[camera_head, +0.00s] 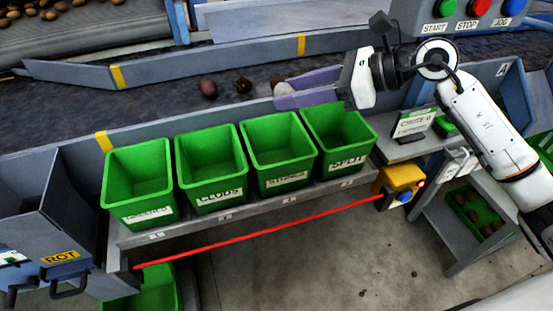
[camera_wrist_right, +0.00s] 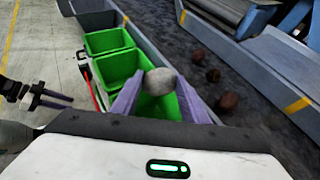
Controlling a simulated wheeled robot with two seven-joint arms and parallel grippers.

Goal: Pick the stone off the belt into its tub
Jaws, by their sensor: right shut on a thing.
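A pale grey stone (camera_wrist_right: 161,81) sits between the fingertips of my right gripper (camera_wrist_right: 158,92), which is shut on it. In the head view the stone (camera_head: 283,89) shows at the tips of the purple fingers, near the belt's (camera_head: 160,102) tub-side edge. Its height above the belt is hard to tell. The tub with a blurred label that seems to read STONES (camera_head: 287,182) is third from left, below the stone in the picture. It looks empty. My left gripper (camera_wrist_right: 55,98) shows at the left of the wrist view, with its fingers apart and empty.
Other tubs stand beside it: CLODS (camera_head: 220,195), SPLIT (camera_head: 347,163) and one with an unclear label (camera_head: 148,212). Dark lumps (camera_head: 208,87) lie on the belt left of the stone. A low grey wall runs between belt and tubs. A red bar (camera_head: 260,232) crosses in front.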

